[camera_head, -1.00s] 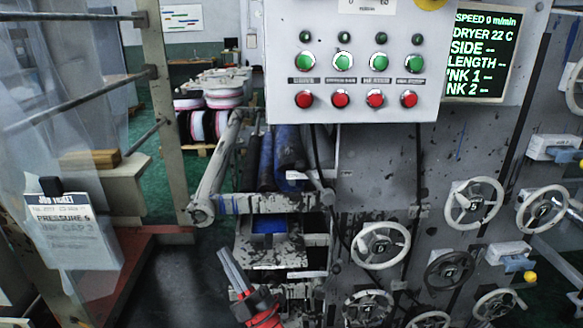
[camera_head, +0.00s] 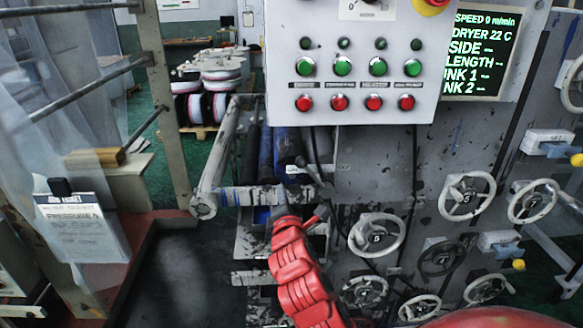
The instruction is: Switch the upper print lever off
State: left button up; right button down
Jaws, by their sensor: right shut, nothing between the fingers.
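A grey lever (camera_head: 316,176) sits on the machine's side at the end of the dark and blue rollers. I take it for the upper print lever. A small white label (camera_head: 292,169) is beside it. My right gripper (camera_head: 281,199) is shut and empty, just left of and slightly below the lever in the picture. Its red arm rises from the bottom and hides part of the machine below the rollers. I cannot tell whether the fingertips touch the lever. My left gripper is not in view.
A control box (camera_head: 350,75) with green and red buttons hangs above the lever. Several handwheels (camera_head: 377,235) stick out at the right. A roller frame bar (camera_head: 215,165) stands to the left. A screen (camera_head: 480,52) is at upper right. Dark floor (camera_head: 185,265) is open at lower left.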

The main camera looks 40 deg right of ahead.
aim_at(314, 177)
dwell(0.3)
jog(key=w+d+r+p, duration=0.1)
jog(key=w+d+p, duration=0.4)
jog(key=w+d, duration=0.1)
jog(key=shift+d+r, duration=0.2)
jog(key=shift+d, duration=0.35)
jog(key=shift+w, duration=0.1)
dwell(0.4)
